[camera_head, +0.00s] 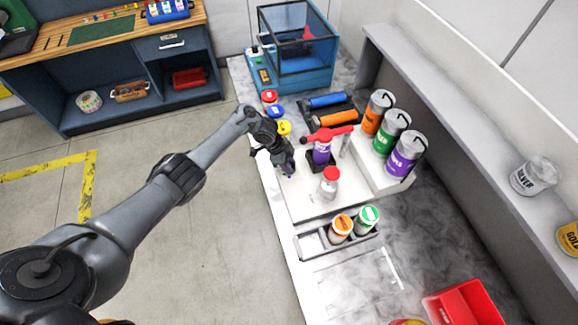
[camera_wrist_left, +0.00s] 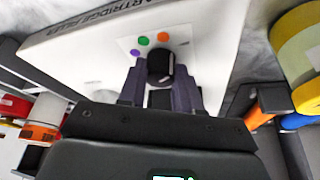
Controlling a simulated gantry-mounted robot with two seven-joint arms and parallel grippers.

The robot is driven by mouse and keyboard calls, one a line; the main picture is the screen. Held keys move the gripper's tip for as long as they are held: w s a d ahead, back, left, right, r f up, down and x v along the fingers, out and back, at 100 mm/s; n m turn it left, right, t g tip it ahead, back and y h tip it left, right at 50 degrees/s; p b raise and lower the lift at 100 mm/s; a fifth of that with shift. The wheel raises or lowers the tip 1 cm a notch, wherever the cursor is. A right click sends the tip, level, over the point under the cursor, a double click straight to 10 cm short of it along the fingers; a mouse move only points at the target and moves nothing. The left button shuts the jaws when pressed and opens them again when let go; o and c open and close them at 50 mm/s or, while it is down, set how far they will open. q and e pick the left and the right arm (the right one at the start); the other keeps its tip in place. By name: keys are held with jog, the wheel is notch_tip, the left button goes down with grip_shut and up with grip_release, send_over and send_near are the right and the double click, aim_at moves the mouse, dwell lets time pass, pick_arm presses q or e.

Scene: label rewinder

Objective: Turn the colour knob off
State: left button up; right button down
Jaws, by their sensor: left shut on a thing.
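The colour knob (camera_wrist_left: 160,65) is a small black round knob with a pale pointer line. It sits on the white face of the cartridge filler (camera_wrist_left: 100,62), which also shows in the head view (camera_head: 312,203). Purple, green and orange dots lie around the knob. My left gripper (camera_head: 287,168) is at the filler's near left side in the head view. In the left wrist view its two fingers (camera_wrist_left: 160,82) stand on either side of the knob, shut on it. The knob is hidden in the head view. I cannot tell which mark the pointer meets. My right gripper is not in view.
A purple cartridge with a red handle (camera_head: 322,150) stands on the filler, with a red-capped jar (camera_head: 329,183) beside it. Orange, green and purple canisters (camera_head: 391,131) stand behind. A rack (camera_head: 309,244) holds two jars. Red, blue and yellow caps (camera_head: 275,111) lie near the arm.

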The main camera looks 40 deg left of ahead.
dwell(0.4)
pick_arm(q)
jog(key=o, duration=1)
jog(key=shift+o, duration=0.2)
jog(key=shift+s+a+r, duration=0.1)
jog(key=shift+a+r, duration=0.15)
jog(key=shift+r, duration=0.3)
jog(key=p+v, duration=0.2)
jog(key=v, duration=0.7)
jog(key=shift+r, duration=0.25)
jog(key=shift+d, duration=0.1)
